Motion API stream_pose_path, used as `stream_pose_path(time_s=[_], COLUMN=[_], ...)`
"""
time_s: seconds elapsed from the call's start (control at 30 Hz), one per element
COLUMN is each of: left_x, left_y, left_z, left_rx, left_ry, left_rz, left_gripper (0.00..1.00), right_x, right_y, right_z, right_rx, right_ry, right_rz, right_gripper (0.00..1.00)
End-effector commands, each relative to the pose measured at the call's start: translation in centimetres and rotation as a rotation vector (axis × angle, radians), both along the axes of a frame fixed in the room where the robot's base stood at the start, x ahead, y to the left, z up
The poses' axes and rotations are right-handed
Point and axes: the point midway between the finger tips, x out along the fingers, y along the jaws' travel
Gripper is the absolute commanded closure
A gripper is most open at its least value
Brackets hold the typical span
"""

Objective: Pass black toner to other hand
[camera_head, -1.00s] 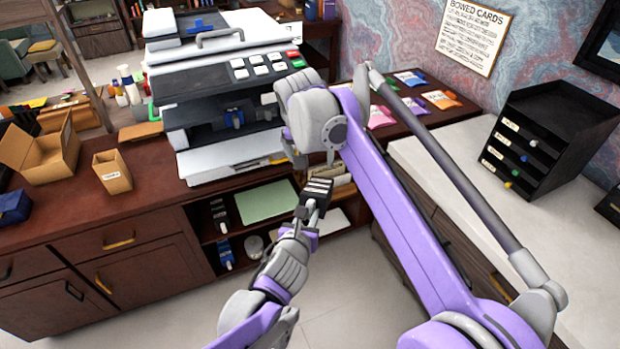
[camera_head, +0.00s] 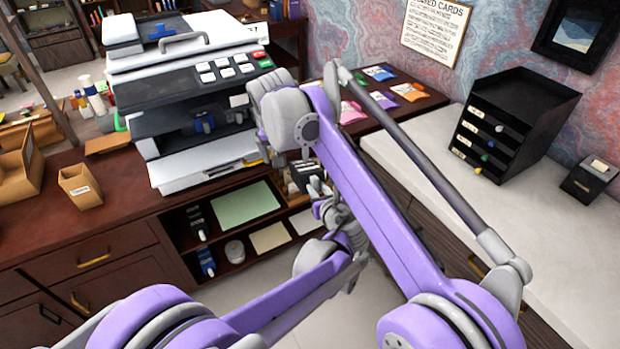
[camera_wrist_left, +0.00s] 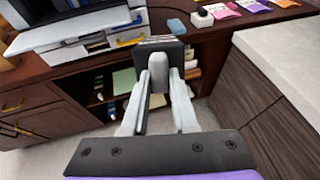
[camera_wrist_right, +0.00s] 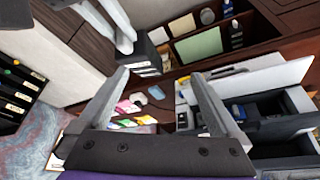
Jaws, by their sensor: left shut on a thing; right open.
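The black toner (camera_head: 305,173) is a dark block with pale label stripes, held up in front of the dark cabinet. My left gripper (camera_head: 322,192) is shut on its grey grip part, which shows between the fingers in the left wrist view (camera_wrist_left: 158,72). In the right wrist view the toner (camera_wrist_right: 148,57) hangs from my left fingers, just beyond and above my right fingertips. My right gripper (camera_wrist_right: 160,76) is open, with nothing between its fingers. In the head view my right arm mostly hides the right gripper.
A grey-white printer (camera_head: 200,100) stands on the dark wooden counter. Open shelves (camera_head: 235,225) below hold several items. Coloured packets (camera_head: 385,98) lie right of the printer. A pale counter (camera_head: 430,165) with a black drawer unit (camera_head: 515,122) is at right.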

Motion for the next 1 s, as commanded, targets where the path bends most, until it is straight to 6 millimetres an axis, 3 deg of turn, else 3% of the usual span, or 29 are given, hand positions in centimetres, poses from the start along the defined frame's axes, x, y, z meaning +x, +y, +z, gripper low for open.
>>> stream_pose_path(time_s=[0.2,0.43,0.67,1.0], left_x=[0.0,0.0,0.0,0.0], left_y=[0.0,0.0,0.0,0.0], left_z=[0.1,0.1,0.1,0.1], left_rx=[0.001,0.000,0.000,0.000], left_ry=[-0.001,-0.001,-0.001,-0.001], left_rz=[-0.001,-0.002,-0.002,-0.002], left_gripper=[1.00,1.00,1.00,1.00], right_x=[3.9,6.5,7.6,9.9], right_y=[-3.2,-5.4,-5.2,-4.5], right_z=[-2.2,-3.6,-5.8,-11.8], right_rx=[0.003,0.003,0.004,0.003], right_ry=[0.010,-0.004,-0.007,-0.007], right_rz=[0.164,0.292,0.309,0.308], right_gripper=[0.00,0.00,0.00,0.00])
